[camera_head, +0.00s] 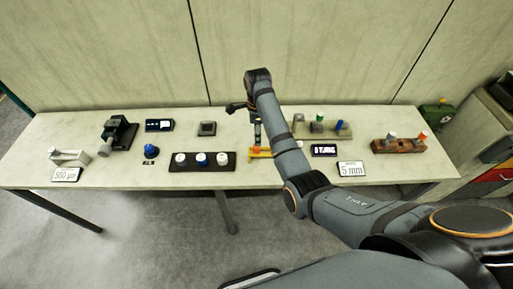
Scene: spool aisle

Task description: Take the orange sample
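My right arm comes in from the lower right and reaches over the table. Its gripper (257,138) points down just above a small yellow-orange piece (262,153) near the middle of the table. The fingers are too small to tell whether they are open, or whether they touch it. A small orange-red cap (421,137) stands at the right end of a brown wooden block (400,146), beside a white cap (392,136). I cannot tell which orange item is the sample. My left gripper is not in view.
A wall (130,50) closes the back.

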